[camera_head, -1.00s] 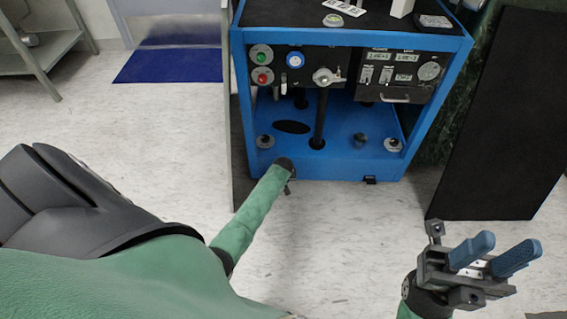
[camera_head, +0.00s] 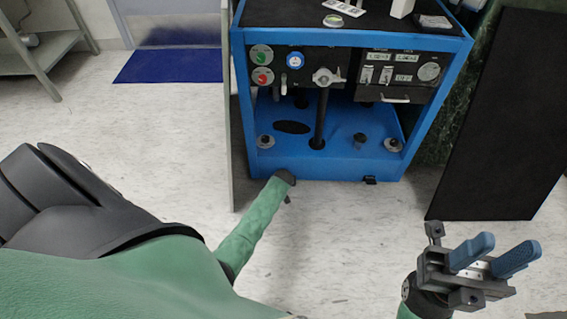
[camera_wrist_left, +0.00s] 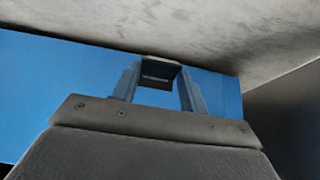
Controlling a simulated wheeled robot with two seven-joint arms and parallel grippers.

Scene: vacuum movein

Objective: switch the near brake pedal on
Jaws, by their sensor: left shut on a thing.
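The blue cart (camera_head: 340,165) stands ahead on the floor. In the left wrist view a dark brake pedal (camera_wrist_left: 158,67) sticks out from the cart's blue face, between the fingertips of my left gripper (camera_wrist_left: 158,85), which is shut on it. In the head view my left wrist covers this pedal and the left fingers. Another small black pedal (camera_head: 371,180) shows at the cart's lower front edge, to the right of my left arm. I cannot tell the held pedal's switch position. My right gripper (camera_head: 495,253) is open and empty at the lower right, apart from the cart.
A grey panel (camera_head: 232,130) stands along the cart's left side. A black board (camera_head: 500,120) leans at the right. A blue mat (camera_head: 172,66) and a metal table (camera_head: 50,48) are at the back left. The floor in front of the cart is clear.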

